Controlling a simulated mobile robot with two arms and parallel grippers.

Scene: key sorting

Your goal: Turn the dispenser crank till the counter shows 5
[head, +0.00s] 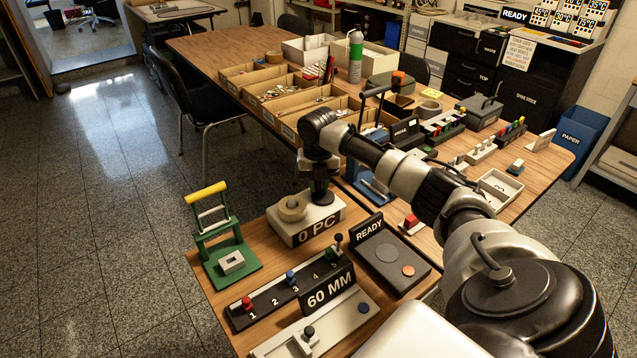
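A white box with a cream tape roll (293,208) on top carries a dark label reading "0 PC" (320,226); this looks like the dispenser and its counter. It stands on the near wooden table. My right arm comes in from the lower right, and my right gripper (320,192) points down at the box's top, just right of the roll. Its fingers are dark and small, so I cannot tell whether they are open, shut or touching anything. I cannot make out a crank; the gripper may hide it. My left gripper is out of view.
A green frame with a yellow handle (207,193) stands left of the box. In front are a numbered slider board (263,304), a "60 MM" sign (328,288) and a "READY" device (388,262).

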